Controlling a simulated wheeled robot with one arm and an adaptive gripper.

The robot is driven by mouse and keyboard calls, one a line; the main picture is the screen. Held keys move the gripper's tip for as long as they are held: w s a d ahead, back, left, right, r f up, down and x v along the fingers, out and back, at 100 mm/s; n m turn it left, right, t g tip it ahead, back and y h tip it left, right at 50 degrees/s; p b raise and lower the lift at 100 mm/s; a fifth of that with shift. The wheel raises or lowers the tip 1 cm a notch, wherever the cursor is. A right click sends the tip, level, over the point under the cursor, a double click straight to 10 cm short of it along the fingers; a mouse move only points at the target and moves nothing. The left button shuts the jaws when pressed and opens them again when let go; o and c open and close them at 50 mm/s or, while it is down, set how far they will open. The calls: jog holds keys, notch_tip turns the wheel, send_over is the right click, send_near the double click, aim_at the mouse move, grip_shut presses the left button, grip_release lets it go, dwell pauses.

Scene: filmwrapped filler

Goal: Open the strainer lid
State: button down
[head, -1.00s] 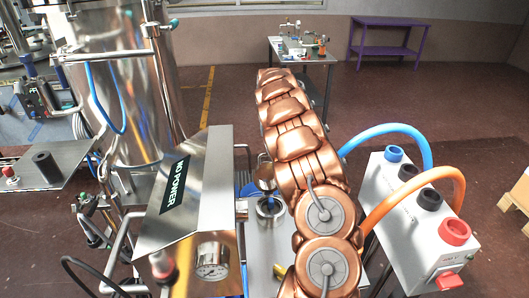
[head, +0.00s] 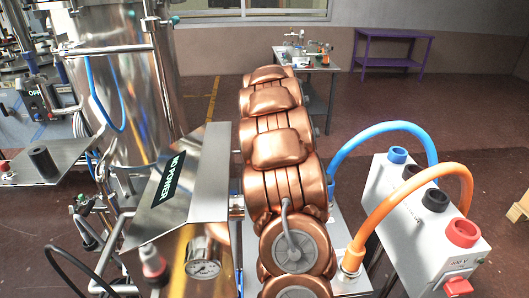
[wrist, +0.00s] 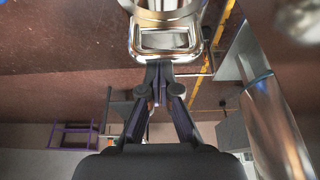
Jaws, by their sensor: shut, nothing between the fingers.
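The strainer is hidden behind my arm in the head view. In the wrist view, a shiny round metal part (wrist: 165,12), which looks like the strainer or its lid, is cut off by the top edge. A rounded metal loop (wrist: 136,42) sticks out from it toward my gripper. My gripper (wrist: 159,70) is shut and empty, its fingertips at the near edge of the loop. I cannot tell whether they touch it. Whether the lid is open or closed does not show. My gripper is hidden in the head view.
A steel box with a "NO POWER" label (head: 171,178) and a gauge (head: 203,268) stand left of my arm. A white box (head: 415,225) with blue (head: 385,127) and orange hoses (head: 408,178) is at right. A large steel tank (head: 118,75) stands at left.

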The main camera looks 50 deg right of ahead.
jog(key=shift+w, duration=0.1)
dwell(0.3)
jog(key=shift+w+d+p, duration=0.3)
jog(key=shift+w+d, duration=0.15)
notch_tip(320, 180, up, 10)
jog(key=b, duration=0.1)
jog(key=shift+s+a+f, duration=0.15)
jog(key=shift+s+f, duration=0.1)
dwell(0.3)
